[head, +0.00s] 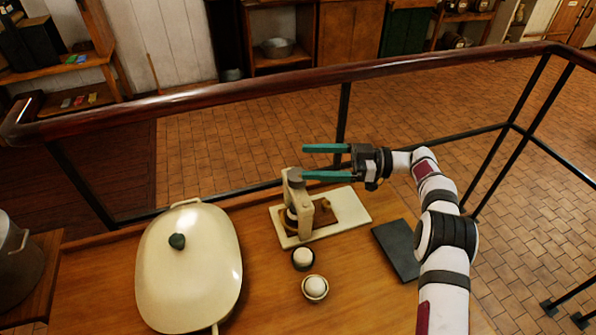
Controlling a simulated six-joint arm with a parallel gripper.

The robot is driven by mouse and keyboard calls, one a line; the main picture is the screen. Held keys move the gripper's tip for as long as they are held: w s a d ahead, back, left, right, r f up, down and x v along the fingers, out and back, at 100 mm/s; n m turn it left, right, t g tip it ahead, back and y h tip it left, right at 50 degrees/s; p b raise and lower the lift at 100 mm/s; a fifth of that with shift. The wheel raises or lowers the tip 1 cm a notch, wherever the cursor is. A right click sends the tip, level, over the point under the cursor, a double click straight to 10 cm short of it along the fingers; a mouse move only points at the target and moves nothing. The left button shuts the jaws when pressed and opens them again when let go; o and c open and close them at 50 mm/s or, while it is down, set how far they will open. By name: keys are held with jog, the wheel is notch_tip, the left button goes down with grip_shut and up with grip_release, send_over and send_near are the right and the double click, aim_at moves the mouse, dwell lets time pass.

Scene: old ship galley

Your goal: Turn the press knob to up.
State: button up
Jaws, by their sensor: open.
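The cream press (305,213) stands upright on a pale base plate (356,203) with a brown inset, on the wooden counter. A small greyish piece (295,174) at its top may be the knob; its setting is too small to tell. My gripper (305,162) has two teal fingers spread apart, pointing left, with nothing between them. In the head view the lower finger overlaps the top of the press, and whether it touches cannot be told.
A large cream lidded pan (205,265) fills the counter's left. A dark cup (303,265) and a wooden cup (315,296), both with white contents, stand in front of the press. A dark flat slab (396,248) lies right. A railing (250,92) runs behind.

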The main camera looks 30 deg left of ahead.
jog(key=d+r, duration=0.4)
jog(key=d, duration=0.3)
jog(key=shift+w+d+r, duration=0.2)
jog(key=shift+w+r, duration=0.05)
jog(key=shift+w, duration=0.15)
jog(key=m+t, duration=0.9)
jog(key=t, duration=0.5)
send_near(290, 172)
jog(key=x, duration=1.1)
jog(key=shift+w+a+f, duration=0.25)
jog(key=shift+w+f, duration=0.2)
